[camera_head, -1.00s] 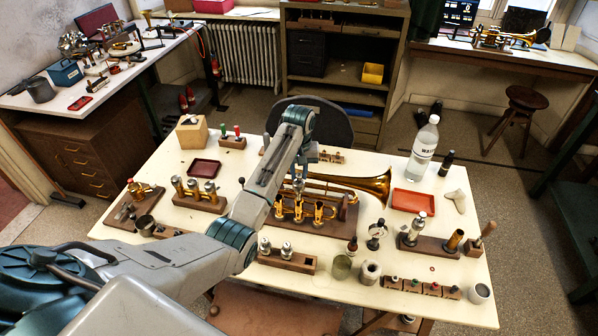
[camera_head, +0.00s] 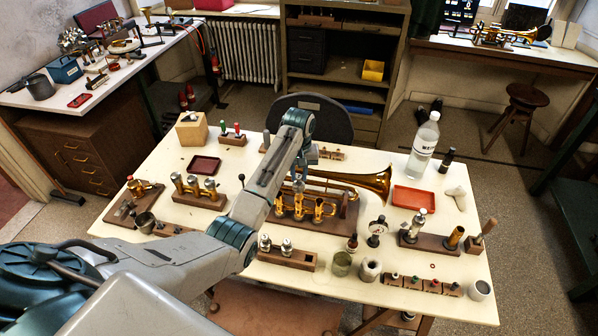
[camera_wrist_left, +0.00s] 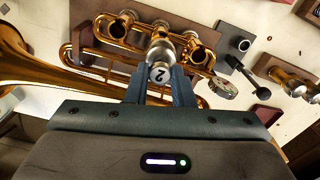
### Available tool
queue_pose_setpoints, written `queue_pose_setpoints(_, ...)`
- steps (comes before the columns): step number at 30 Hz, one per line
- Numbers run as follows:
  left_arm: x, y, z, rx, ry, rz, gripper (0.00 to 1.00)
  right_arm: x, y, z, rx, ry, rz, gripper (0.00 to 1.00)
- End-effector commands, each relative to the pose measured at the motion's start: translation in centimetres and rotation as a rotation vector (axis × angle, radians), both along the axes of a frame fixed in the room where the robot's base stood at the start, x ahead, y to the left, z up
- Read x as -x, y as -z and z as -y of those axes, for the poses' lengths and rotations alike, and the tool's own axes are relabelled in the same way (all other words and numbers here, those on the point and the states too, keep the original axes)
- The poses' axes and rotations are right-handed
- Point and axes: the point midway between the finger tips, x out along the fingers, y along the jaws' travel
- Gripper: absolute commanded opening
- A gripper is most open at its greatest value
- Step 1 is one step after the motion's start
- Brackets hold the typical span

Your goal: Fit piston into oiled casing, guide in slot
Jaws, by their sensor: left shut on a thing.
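A brass trumpet (camera_head: 372,183) rests on a dark wooden stand in the middle of the table, bell to the right, three open-topped valve casings (camera_head: 319,209) at its front. My left gripper (camera_head: 299,182) is above the middle casing. In the left wrist view it (camera_wrist_left: 160,88) is shut on a silver piston (camera_wrist_left: 160,72) whose top is marked 2. The piston is in line with the middle casing, between the two outer casings (camera_wrist_left: 197,55). How far its lower end is in the casing, and where its guide and the slot lie, is hidden. My right gripper is not in view.
A wooden block (camera_head: 300,262) with two silver-topped parts stands in front of the trumpet. A valve rack (camera_head: 200,198) stands at left, a red tray (camera_head: 413,197) and a clear bottle (camera_head: 424,145) at right. Small pots and a dial gauge stand close by at front right.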

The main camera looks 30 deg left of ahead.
Motion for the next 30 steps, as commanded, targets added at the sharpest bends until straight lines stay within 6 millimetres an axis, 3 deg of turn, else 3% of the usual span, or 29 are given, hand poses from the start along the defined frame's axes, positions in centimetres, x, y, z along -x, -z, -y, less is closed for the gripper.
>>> queue_pose_setpoints(30,0.0,3.1,0.0,0.000,0.000,0.000,0.00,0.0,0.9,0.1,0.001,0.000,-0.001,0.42)
